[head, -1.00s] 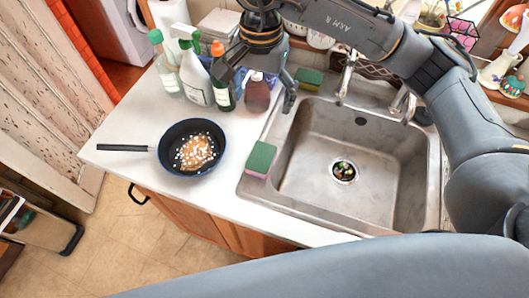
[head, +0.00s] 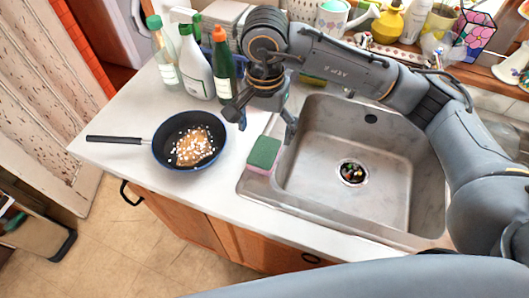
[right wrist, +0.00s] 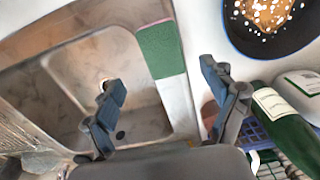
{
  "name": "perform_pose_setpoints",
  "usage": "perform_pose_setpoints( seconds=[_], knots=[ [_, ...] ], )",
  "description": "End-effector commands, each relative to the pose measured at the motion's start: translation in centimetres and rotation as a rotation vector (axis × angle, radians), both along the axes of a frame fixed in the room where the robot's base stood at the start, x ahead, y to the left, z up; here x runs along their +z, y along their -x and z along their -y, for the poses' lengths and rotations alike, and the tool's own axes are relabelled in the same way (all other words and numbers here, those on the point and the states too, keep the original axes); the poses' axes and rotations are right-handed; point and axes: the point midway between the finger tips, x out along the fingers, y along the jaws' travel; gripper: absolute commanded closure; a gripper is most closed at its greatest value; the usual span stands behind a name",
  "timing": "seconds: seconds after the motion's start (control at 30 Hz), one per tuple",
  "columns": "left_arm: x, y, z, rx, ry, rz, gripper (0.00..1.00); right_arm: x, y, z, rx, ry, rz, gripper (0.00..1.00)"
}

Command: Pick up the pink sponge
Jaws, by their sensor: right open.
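The pink sponge (head: 264,153) has a green top and a pink lower side. It lies on the left rim of the sink, at the counter's edge. My right gripper (head: 264,122) is open and empty just behind and above it, its fingers spread and pointing down. In the right wrist view the sponge (right wrist: 160,48) shows its green face beyond and between the two open fingers (right wrist: 160,80), apart from them. My left gripper is not in view.
A dark pan (head: 190,140) with food stands on the counter to the left. Several bottles, including a white spray bottle (head: 196,72) and a dark green bottle (head: 223,70), stand behind it. The empty steel sink (head: 340,200) opens to the right, with a drain (head: 352,172).

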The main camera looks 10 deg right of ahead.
Motion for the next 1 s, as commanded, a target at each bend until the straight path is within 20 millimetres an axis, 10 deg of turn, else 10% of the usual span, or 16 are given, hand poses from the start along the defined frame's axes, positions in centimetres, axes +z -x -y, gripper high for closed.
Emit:
perform_pose_setpoints(
  seconds=[0.7,1.0],
  knots=[
    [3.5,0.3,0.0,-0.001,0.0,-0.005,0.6,-8.5,-0.5,0.0,0.001,0.0,-0.002,0.15],
    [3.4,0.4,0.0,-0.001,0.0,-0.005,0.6,-9.0,-0.5,0.0,0.002,0.0,0.001,0.19]
  ],
)
